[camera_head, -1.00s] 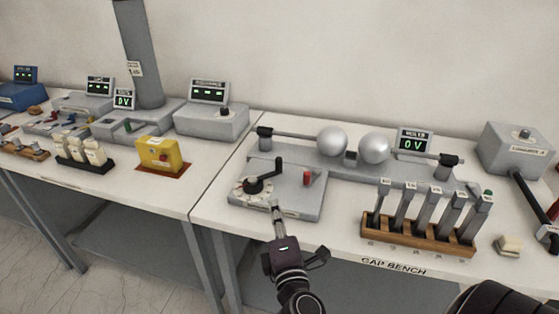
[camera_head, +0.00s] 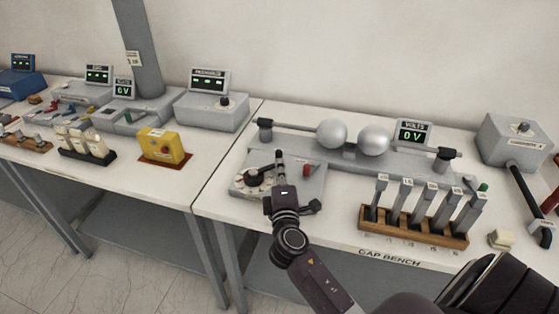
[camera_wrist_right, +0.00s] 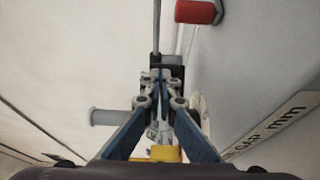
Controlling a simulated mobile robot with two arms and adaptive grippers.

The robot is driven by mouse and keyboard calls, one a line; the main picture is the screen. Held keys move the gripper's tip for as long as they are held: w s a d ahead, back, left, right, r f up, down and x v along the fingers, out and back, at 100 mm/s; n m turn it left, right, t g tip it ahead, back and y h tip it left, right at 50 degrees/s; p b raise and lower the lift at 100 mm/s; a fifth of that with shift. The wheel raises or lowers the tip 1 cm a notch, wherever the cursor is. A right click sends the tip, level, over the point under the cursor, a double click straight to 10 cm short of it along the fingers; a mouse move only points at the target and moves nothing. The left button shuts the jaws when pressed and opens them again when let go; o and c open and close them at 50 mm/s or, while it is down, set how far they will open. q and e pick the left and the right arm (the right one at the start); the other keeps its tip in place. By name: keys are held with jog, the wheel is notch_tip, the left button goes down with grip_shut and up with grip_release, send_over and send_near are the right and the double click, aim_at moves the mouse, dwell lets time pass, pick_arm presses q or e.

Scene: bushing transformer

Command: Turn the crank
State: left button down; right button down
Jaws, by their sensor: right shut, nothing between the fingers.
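The crank (camera_head: 256,177) is a black arm on a round white dial, on top of a grey control box (camera_head: 308,193) at the front left of the right bench. The crank's outer end and handle are hidden behind my right gripper. My right gripper (camera_head: 280,158) reaches over the box with its fingertips by the crank's outer end. Its fingers (camera_wrist_right: 162,80) are shut with nothing held between them in the right wrist view. I cannot tell whether they touch the crank. My left gripper is not in view.
A red switch (camera_head: 307,170) sits right of the crank; it also shows in the wrist view (camera_wrist_right: 199,11). Behind are two metal spheres (camera_head: 332,133) and a volts display (camera_head: 411,134). A wooden rack (camera_head: 414,228) with several levers stands at right. A yellow box (camera_head: 161,146) is on the left bench.

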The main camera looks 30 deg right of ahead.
jog(key=shift+w+d, duration=0.3)
jog(key=shift+w, duration=0.25)
jog(key=shift+w+d+n+t+y+p, duration=0.2)
jog(key=shift+w+n+t+y+p, duration=0.15)
jog(key=shift+n+y, duration=0.4)
jog(key=y, duration=0.1)
jog(key=w+n+t+y, duration=0.1)
jog(key=shift+d+y, duration=0.3)
jog(key=shift+y, duration=0.05)
jog(key=shift+w+d+n+y, duration=0.1)
jog(key=shift+w+n+y, duration=0.2)
jog(key=shift+n+y, duration=0.3)
jog(key=shift+w+d+n+y, duration=0.1)
jog(key=shift+w+n+y, duration=0.15)
jog(key=shift+n+y, duration=0.3)
jog(key=n+y, duration=0.1)
jog(key=y, duration=0.1)
jog(key=w+n+y, duration=0.1)
jog(key=w+n+y+b, duration=0.1)
jog(key=y, duration=0.1)
jog(key=shift+w+y, duration=0.2)
jog(key=shift+y, duration=0.15)
jog(key=shift+w+a, duration=0.35)
jog(key=shift+w, duration=0.3)
jog(key=shift+w+a, duration=0.35)
jog(key=shift+w, duration=0.3)
jog(key=shift+w+a, duration=0.1)
